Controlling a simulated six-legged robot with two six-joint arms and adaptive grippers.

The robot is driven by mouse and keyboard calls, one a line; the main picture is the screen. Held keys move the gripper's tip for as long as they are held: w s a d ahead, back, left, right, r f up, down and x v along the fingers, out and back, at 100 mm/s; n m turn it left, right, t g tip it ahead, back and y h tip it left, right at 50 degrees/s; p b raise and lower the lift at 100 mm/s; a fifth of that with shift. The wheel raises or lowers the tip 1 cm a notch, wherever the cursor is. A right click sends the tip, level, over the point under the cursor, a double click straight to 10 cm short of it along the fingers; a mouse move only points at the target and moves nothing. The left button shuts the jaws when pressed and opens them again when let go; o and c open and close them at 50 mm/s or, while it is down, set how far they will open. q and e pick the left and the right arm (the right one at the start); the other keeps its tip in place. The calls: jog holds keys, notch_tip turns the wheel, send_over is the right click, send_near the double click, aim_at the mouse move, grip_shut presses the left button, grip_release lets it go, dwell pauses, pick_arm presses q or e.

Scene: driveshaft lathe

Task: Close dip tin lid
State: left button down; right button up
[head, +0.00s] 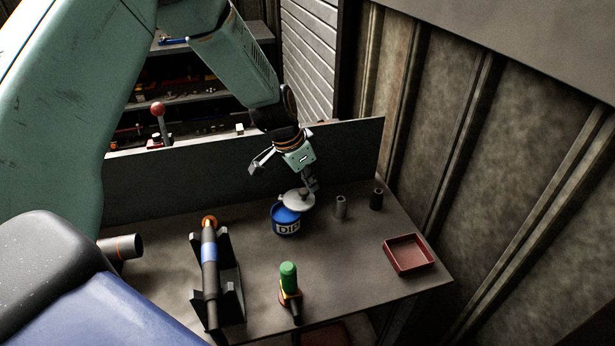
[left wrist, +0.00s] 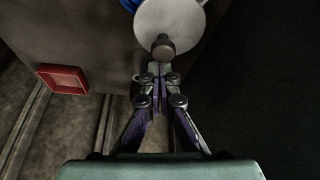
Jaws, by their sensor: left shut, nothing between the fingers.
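The blue dip tin (head: 286,221) with white lettering stands on the workbench in the head view. Its pale round lid (head: 299,200) is at the tin's right rear edge, tilted and partly off the opening, so blue shows beside it. In the left wrist view the lid (left wrist: 170,22) shows as a grey disc with a dark knob (left wrist: 163,47), and a strip of blue tin (left wrist: 130,5) shows beyond. My left gripper (head: 310,187) is shut and empty, its fingertips right by the lid; the wrist view shows the fingertips (left wrist: 157,78) just short of the knob. Whether they touch is unclear.
A red tray (head: 408,254) sits at the bench's right. Two dark cylinders (head: 341,207) (head: 376,199) stand right of the tin. A shaft on a black stand (head: 210,265) and a green-topped bottle (head: 289,279) are in front. A low panel (head: 200,183) backs the bench.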

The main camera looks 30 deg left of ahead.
aim_at(300, 195)
pick_arm(q)
jog(key=m+b, duration=0.1)
jog(key=s+b, duration=0.1)
jog(key=m+b, duration=0.1)
jog(key=shift+s+d+f+m+h, duration=0.2)
jog(key=shift+d+f+m+h, duration=0.1)
jog(key=shift+f+h, duration=0.1)
jog(key=s+m+b, duration=0.1)
jog(key=m+g+b, duration=0.1)
jog(key=shift+s+r+m+h, duration=0.2)
jog(key=shift+s+m+h, duration=0.1)
jog(key=shift+s, duration=0.05)
jog(key=shift+s+m+g+b, duration=0.35)
jog(key=shift+s+m+g, duration=0.1)
jog(key=shift+m, duration=0.45)
jog(key=shift+s+a+r+m, duration=0.1)
jog(key=shift+s+m, duration=0.4)
jog(key=shift+m, duration=0.3)
jog(key=shift+s+a+r+m+g+h, duration=0.15)
jog(key=shift+s+m+g, duration=0.15)
jog(key=shift+m, duration=0.2)
jog(key=shift+s+a+f+m+g+h, duration=0.15)
jog(key=shift+s+m+g, duration=0.1)
jog(key=shift+m, duration=0.25)
jog(key=shift+s+a, duration=0.1)
jog(key=shift+s, duration=0.15)
jog(key=shift+s+a+p, duration=0.1)
jog(key=shift+p, duration=0.2)
